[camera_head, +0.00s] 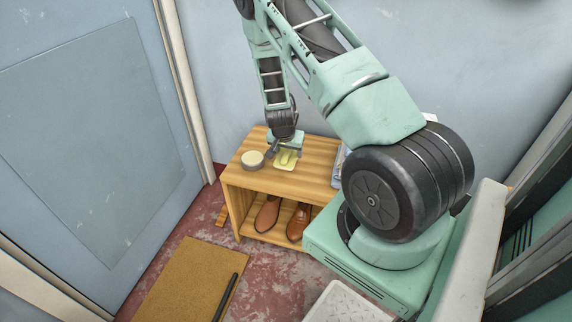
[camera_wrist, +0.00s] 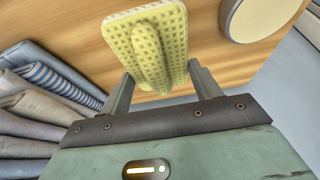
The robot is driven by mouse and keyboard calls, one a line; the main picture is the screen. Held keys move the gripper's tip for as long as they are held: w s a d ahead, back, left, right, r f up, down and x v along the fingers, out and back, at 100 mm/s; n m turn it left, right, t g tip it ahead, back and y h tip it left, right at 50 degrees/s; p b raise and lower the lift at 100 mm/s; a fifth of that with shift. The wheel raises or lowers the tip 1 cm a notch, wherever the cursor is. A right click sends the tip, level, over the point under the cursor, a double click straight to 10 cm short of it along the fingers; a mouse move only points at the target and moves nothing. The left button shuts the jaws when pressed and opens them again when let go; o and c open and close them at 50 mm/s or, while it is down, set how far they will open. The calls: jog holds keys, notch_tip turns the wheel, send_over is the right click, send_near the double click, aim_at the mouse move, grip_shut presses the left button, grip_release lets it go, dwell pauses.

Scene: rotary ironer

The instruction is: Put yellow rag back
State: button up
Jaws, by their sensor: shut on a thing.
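The yellow rag (camera_head: 288,160) is at the top of the small wooden bench (camera_head: 318,156). In the wrist view the rag (camera_wrist: 120,35) is a dimpled yellow cloth with a raised ridge along its middle. My gripper (camera_head: 285,149) points down over the bench top. In the wrist view my gripper (camera_wrist: 159,76) has a finger on each side of the rag's ridge and is shut on it. I cannot tell whether the rag touches the wood or is slightly above it.
A round cream-topped tin (camera_head: 252,158) stands left of the rag. Folded cloths (camera_wrist: 40,100) are stacked on its other side. Brown shoes (camera_head: 267,213) sit on the lower shelf. A tan mat (camera_head: 185,285) with a dark rod (camera_head: 226,297) lies on the floor.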

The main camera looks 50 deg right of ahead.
aim_at(288, 161)
jog(key=shift+f+b, duration=0.45)
jog(key=shift+f, duration=2.05)
jog(key=shift+f, duration=0.1)
jog(key=shift+f, duration=0.15)
jog(key=o, duration=1)
jog(key=p+v, duration=0.2)
jog(key=v, duration=1)
jog(key=shift+s+a+r, duration=0.1)
jog(key=shift+a+r, duration=0.05)
jog(key=shift+r, duration=0.05)
